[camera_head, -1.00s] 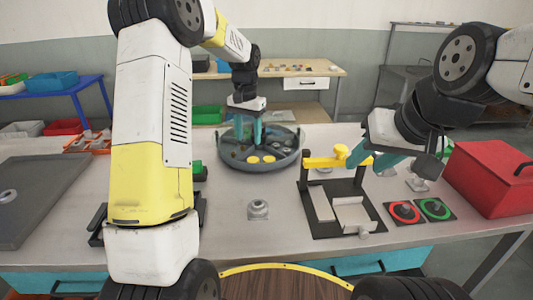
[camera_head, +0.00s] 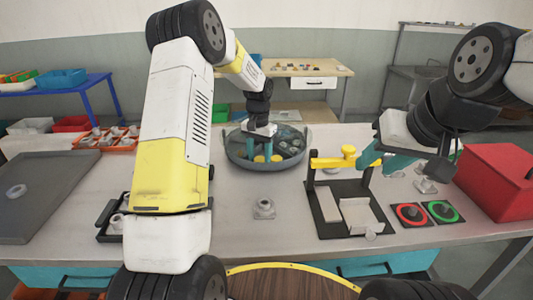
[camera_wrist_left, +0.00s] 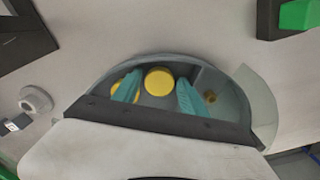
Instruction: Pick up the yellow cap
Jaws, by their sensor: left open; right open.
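The round grey tank (camera_head: 232,158) stands at the back middle of the table. Two yellow caps (camera_head: 259,159) lie in it, near the tips of my left gripper (camera_head: 262,152). My left gripper is open and points down into the tank. In the left wrist view, one yellow cap (camera_wrist_left: 159,81) shows whole between the two teal fingers, and another yellow cap (camera_wrist_left: 118,87) is partly hidden behind the left finger. I cannot tell whether a finger touches either cap. My right gripper (camera_head: 382,160) is open and empty, beside the yellow lever of the black fixture.
The black fixture with a yellow lever (camera_head: 332,162) stands right of the tank. A red box (camera_head: 497,180), a red and a green ring pad (camera_head: 410,213) are further right. A small grey part (camera_head: 264,208) sits in front. A dark tray (camera_head: 45,190) lies left.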

